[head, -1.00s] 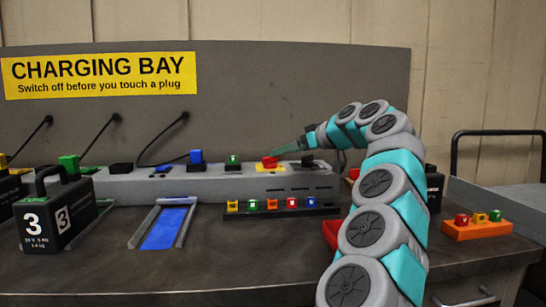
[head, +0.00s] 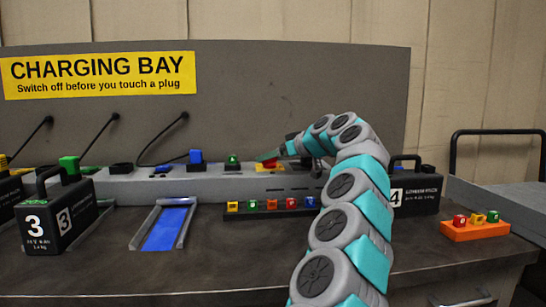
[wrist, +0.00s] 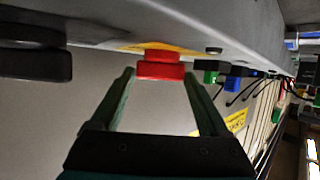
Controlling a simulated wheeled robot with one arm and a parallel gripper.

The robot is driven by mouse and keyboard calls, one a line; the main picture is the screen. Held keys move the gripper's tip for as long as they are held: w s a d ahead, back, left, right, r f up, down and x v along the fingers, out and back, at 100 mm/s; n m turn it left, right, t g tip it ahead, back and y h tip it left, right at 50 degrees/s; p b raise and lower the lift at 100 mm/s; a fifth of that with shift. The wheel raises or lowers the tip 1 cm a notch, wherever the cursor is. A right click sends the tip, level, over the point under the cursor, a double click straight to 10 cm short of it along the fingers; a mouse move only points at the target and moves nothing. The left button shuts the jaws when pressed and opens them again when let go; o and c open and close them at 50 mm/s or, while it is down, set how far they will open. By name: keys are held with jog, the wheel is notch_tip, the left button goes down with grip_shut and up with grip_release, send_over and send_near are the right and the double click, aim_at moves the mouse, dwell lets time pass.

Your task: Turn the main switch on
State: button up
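The main switch, a red knob (head: 270,163) on a yellow plate (head: 266,168), is on the long grey charging strip (head: 215,183). It also shows in the wrist view as a red knob (wrist: 160,64). My gripper (head: 262,156) is at the knob, its green fingers partly in front of it. In the wrist view my gripper (wrist: 160,74) is open, with one fingertip on each side of the knob. I cannot tell whether either finger touches it. A green indicator (head: 232,160) is on the strip left of the knob.
Blue (head: 196,157) and green (head: 70,165) plugs stand on the strip to the left. A row of coloured blocks (head: 272,205) lies in front. Battery 3 (head: 55,215) is at left, battery 4 (head: 420,193) at right, and an orange block rack (head: 475,230) at far right.

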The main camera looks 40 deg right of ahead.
jog(key=c, duration=0.9)
jog(key=shift+f+h+b, duration=0.2)
jog(key=shift+h+b, duration=0.1)
jog(key=shift+b, duration=0.65)
jog(key=m+h+b, duration=0.1)
jog(key=b, duration=0.1)
jog(key=shift+a+f+b, duration=0.15)
jog(key=shift+f+b, duration=0.05)
jog(key=shift+b, duration=0.2)
jog(key=m+h+b, duration=0.1)
jog(key=b, duration=0.1)
jog(key=shift+h+b, duration=0.3)
jog(key=m+h+b, duration=0.1)
jog(key=b, duration=0.1)
jog(key=m+h+b, duration=0.1)
jog(key=b, duration=0.1)
jog(key=shift+a+r+m+g+h, duration=0.2)
jog(key=shift+m+g+h, duration=0.1)
jog(key=shift+m, duration=0.1)
jog(key=shift+r+m+h+b, duration=0.15)
jog(key=shift+m+h+b, duration=0.35)
jog(key=shift+h+b, duration=0.1)
jog(key=shift+r, duration=0.1)
